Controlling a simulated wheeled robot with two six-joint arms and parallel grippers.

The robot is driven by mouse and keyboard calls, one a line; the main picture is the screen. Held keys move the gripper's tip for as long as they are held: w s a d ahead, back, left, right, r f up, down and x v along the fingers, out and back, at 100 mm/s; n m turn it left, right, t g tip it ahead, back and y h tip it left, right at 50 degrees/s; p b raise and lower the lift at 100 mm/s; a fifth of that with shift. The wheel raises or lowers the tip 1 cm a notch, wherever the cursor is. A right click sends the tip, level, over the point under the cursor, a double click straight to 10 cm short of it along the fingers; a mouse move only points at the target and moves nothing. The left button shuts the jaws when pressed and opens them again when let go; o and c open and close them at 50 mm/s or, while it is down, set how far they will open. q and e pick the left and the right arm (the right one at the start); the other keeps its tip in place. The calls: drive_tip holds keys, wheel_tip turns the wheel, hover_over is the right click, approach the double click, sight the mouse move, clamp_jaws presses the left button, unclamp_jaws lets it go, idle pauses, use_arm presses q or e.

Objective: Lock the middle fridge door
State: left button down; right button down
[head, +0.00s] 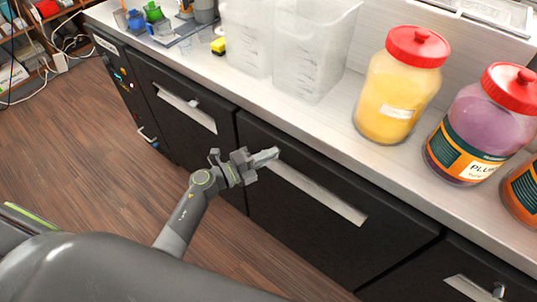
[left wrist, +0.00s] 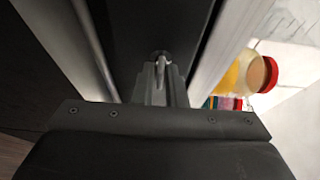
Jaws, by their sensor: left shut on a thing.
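The middle fridge door (head: 300,235) is black with a long pale recessed handle (head: 330,203) near its top edge. It looks closed, in line with its neighbours. My left gripper (head: 266,156) is at the upper left end of that handle, where it hides the lock in the head view. In the left wrist view, its fingers (left wrist: 161,80) are shut on a small metal piece, which looks like the lock's key (left wrist: 161,57), against the dark door front. Which way the key is turned is hard to tell. My right gripper is not in view.
The left door (head: 180,125) and right door (head: 425,275) have similar handles and small locks. The counter above holds clear containers (head: 315,55), a yellow jar (head: 395,95), a purple jar (head: 470,125) and cups at the far left. The wooden floor (head: 80,150) in front is open.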

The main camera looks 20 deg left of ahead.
use_arm(q)
drive_tip(key=c, duration=1.6)
unclamp_jaws()
drive_tip(key=b+v, duration=0.4)
drive_tip(key=v, duration=1.3)
drive_tip(key=shift+a, duration=0.25)
